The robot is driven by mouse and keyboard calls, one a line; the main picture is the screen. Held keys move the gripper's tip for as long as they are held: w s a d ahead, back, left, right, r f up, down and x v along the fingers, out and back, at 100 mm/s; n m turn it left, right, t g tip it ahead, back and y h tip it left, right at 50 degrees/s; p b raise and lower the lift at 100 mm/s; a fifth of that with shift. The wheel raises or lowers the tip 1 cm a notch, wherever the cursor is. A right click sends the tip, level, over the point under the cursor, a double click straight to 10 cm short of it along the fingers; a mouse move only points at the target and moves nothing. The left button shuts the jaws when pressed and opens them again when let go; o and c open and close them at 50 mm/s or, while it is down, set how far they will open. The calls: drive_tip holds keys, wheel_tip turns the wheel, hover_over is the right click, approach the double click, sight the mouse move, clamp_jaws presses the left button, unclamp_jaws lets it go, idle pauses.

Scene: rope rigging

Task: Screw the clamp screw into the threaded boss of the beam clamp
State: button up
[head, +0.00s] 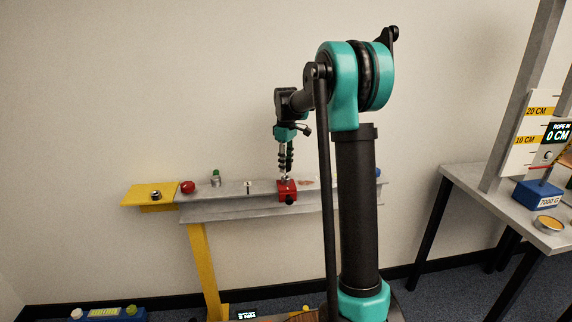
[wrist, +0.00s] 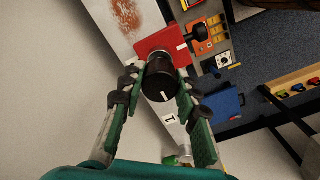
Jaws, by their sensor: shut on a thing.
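The red beam clamp (head: 287,187) sits on the grey beam (head: 235,205), left of my arm's column in the head view. It also shows in the wrist view (wrist: 152,45). My gripper (wrist: 158,72) points down at it from above, with its fingers closed around the black head of the clamp screw (wrist: 160,82), which carries a white mark. The head appears in line with the clamp's red face. The screw's shank and the threaded boss are hidden behind the head, so the depth of engagement cannot be told.
Left along the beam are a small pin (head: 248,186), a green-topped piece (head: 215,178), a red knob (head: 187,187) and a yellow plate (head: 150,194). A rusty patch (wrist: 126,14) marks the beam. A table (head: 470,185) stands at right.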

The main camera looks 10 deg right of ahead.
drive_tip(key=shift+f, duration=1.1)
drive_tip(key=o, duration=1.2)
drive_tip(key=shift+o, duration=0.2)
wheel_tip(320, 180, up, 12)
drive_tip(key=s+d+f+m+t, duration=0.1)
drive_tip(key=s+f+m, duration=0.2)
drive_tip(key=s+f, duration=0.5)
drive_tip(key=s+d+f+m+t, duration=0.1)
drive_tip(key=s+f+m, duration=0.2)
drive_tip(key=s+f, duration=0.4)
drive_tip(key=s+d+f+m+t, duration=0.2)
drive_tip(key=s+f, duration=0.6)
drive_tip(key=s, duration=1.2)
drive_tip(key=shift+f+m, duration=0.35)
drive_tip(key=shift+m, duration=0.75)
